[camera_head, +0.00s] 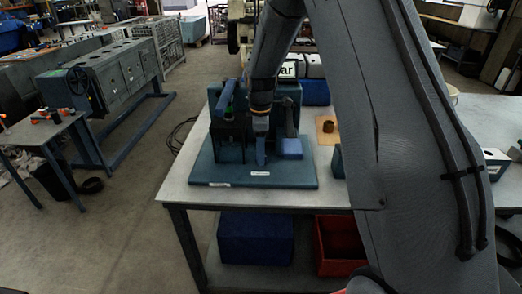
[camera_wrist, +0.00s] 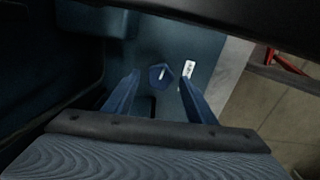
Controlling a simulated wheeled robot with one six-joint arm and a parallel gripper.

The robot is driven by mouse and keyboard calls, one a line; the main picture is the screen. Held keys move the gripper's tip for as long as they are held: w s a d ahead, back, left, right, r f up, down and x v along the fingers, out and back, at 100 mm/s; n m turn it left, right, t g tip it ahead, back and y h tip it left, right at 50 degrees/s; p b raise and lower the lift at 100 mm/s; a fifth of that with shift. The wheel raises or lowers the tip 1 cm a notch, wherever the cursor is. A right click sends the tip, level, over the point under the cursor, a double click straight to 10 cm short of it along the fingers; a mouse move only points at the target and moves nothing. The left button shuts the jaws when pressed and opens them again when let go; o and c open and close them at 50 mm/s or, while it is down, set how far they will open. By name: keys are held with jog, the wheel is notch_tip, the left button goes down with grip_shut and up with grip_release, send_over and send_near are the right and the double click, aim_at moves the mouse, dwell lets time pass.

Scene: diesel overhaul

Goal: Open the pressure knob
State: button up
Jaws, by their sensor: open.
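The blue-grey test rig (camera_head: 284,92) stands on a teal base plate (camera_head: 215,178) on the white table. In the wrist view, a small blue faceted knob (camera_wrist: 161,77) with a white mark shows beyond my fingers, in the gap between them. I take it for the pressure knob. My gripper (camera_head: 261,158) points down at the front of the rig. Its two blue fingers (camera_wrist: 159,80) are spread apart, with nothing seen gripped. I cannot tell how far the tips are from the knob. In the head view I cannot make out the knob.
A white label (camera_wrist: 189,68) lies right of the knob. A blue block (camera_head: 291,148) sits right of my gripper. A wooden board (camera_head: 327,136) with a brown part lies farther right. A blue bin (camera_head: 255,238) and a red bin (camera_head: 340,246) are under the table.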

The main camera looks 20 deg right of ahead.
jog(key=shift+f, duration=0.35)
jog(key=c, duration=1)
jog(key=shift+n, duration=0.7)
jog(key=shift+c, duration=0.2)
jog(key=o, duration=1)
jog(key=shift+o, duration=0.2)
jog(key=shift+r, duration=0.1)
